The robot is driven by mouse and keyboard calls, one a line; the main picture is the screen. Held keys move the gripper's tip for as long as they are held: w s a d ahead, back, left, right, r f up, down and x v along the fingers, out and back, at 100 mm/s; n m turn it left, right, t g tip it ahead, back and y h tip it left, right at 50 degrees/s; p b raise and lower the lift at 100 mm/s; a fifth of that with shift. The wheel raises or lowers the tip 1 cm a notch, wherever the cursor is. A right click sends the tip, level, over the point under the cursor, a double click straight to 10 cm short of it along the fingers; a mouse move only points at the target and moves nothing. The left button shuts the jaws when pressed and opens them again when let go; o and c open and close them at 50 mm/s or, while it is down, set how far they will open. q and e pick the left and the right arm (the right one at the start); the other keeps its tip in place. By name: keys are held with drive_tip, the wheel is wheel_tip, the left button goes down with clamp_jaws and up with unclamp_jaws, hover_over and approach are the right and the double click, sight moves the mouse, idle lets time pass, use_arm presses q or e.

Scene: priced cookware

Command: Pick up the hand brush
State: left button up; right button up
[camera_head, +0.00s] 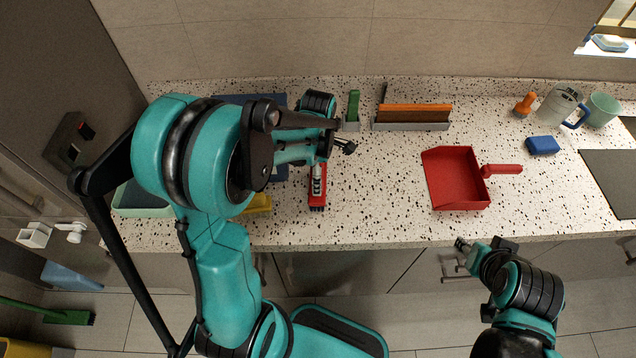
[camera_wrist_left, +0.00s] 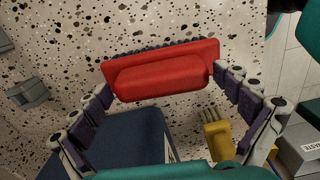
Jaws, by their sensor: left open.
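The red hand brush (camera_head: 317,194) lies on the speckled counter, partly hidden by my left arm in the head view. The left wrist view shows its red block and handle (camera_wrist_left: 160,78) with a fringe of dark bristles along the upper edge. My left gripper (camera_wrist_left: 163,82) is open over the brush, with one finger by each end. The fingertips look close to the brush ends; I cannot tell whether they touch. My right gripper (camera_head: 464,246) is in front of the counter's edge, away from the brush; its jaws are too small to read.
A red dustpan (camera_head: 455,180) lies to the right on the counter. A grey holder (camera_head: 410,127) stands at the back. A blue sponge (camera_head: 542,145), a measuring jug (camera_head: 560,103) and a green cup (camera_head: 602,108) are far right. A yellow thing (camera_wrist_left: 218,138) lies near the brush.

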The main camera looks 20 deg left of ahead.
use_arm(q)
drive_tip(key=c, duration=1.4)
drive_tip(key=shift+r, duration=0.1)
drive_tip(key=shift+c, duration=0.2)
wheel_tip(320, 180, up, 4)
drive_tip(key=shift+r+p, duration=0.1)
drive_tip(key=shift+p, duration=0.65)
drive_tip(key=s+d+r+p, duration=0.2)
drive_tip(key=d+r, duration=0.4)
drive_tip(key=d, duration=0.5)
drive_tip(key=shift+s+d+r, duration=0.15)
drive_tip(key=shift+s+r, duration=0.2)
drive_tip(key=shift+s, duration=0.15)
